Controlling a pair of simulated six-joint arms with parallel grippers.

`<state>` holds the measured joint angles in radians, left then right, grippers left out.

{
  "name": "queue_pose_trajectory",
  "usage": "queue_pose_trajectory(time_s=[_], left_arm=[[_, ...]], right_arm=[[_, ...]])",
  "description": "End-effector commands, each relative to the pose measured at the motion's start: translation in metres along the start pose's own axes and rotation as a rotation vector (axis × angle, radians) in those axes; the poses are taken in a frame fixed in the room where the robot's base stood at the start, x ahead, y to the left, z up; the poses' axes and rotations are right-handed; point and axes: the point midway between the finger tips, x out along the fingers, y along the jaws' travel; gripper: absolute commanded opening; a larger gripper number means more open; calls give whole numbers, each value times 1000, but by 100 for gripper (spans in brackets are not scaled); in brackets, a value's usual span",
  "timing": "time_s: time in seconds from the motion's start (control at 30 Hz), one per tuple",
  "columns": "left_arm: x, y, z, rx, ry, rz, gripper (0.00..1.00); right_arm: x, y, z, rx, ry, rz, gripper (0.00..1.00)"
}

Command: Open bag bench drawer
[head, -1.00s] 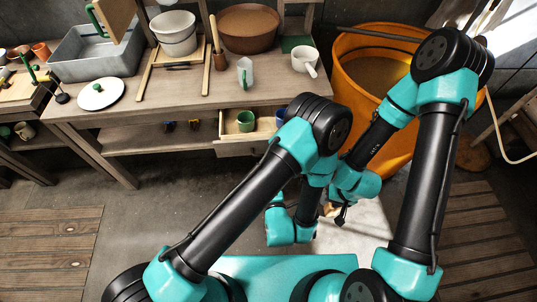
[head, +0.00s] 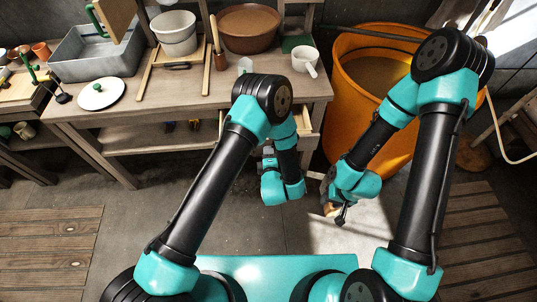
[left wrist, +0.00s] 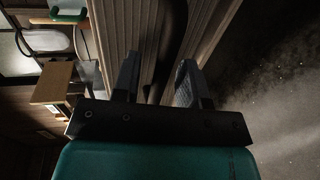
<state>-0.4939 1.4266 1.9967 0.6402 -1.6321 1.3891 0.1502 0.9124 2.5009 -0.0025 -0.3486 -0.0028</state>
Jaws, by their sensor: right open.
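The bench drawer (head: 311,122) stands pulled partly out under the bench top. In the head view my left arm hides most of its front and contents. My left gripper (head: 268,158) is low in front of the drawer. In the left wrist view its two fingers (left wrist: 158,82) are apart, with a dark curved bar (left wrist: 171,40), perhaps the drawer handle, between them. A gap shows beside the bar, before a ribbed wooden face (left wrist: 118,25). My right gripper (head: 334,209) is open and hangs low to the right, away from the drawer; its fingers are small.
The bench top (head: 205,88) holds a white pot (head: 174,40), a brown bowl (head: 248,38), a white ladle cup (head: 305,60) and a grey basin (head: 98,62). An orange tub (head: 350,75) stands right of the bench. The floor (head: 150,215) in front is clear.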

Motion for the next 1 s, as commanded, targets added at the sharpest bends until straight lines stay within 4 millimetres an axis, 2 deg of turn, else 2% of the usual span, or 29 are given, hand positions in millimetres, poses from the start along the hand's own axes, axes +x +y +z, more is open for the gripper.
queue_pose_trajectory(time_s=[0.33,0.73,1.0], left_arm=[[3,0,0,1,-1,0,38],[3,0,0,0,-1,0,0],[3,0,0,0,-1,0,0]], right_arm=[[0,0,0,0,0,0,43],[0,0,0,0,0,0,43],[0,0,0,0,0,0,43]])
